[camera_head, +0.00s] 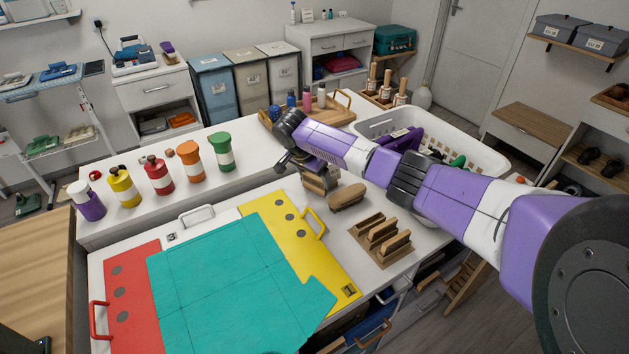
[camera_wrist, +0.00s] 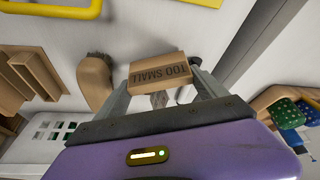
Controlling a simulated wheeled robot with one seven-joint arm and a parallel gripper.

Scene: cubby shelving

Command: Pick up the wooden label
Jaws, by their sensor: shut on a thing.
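The wooden label (camera_wrist: 160,69) is a small tan block with the dark words "TOO SMALL" on it, upside down in the wrist view. My gripper (camera_wrist: 162,86) is shut on it, with one grey finger at each side. In the head view my gripper (camera_head: 297,160) points down over the white counter near its middle, and wooden pieces (camera_head: 320,182) show just below it. The arm and gripper partly hide that spot. I cannot tell whether the label touches the counter.
A wooden brush (camera_head: 348,197) and a slotted wooden rack (camera_head: 381,240) lie close to the right. A white basket (camera_head: 480,150) stands behind my arm. A wooden tray (camera_head: 345,110) with bottles is behind. Teal (camera_head: 235,280) and yellow (camera_head: 283,222) sheets lie in front. Several colored jars (camera_head: 188,158) line the left.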

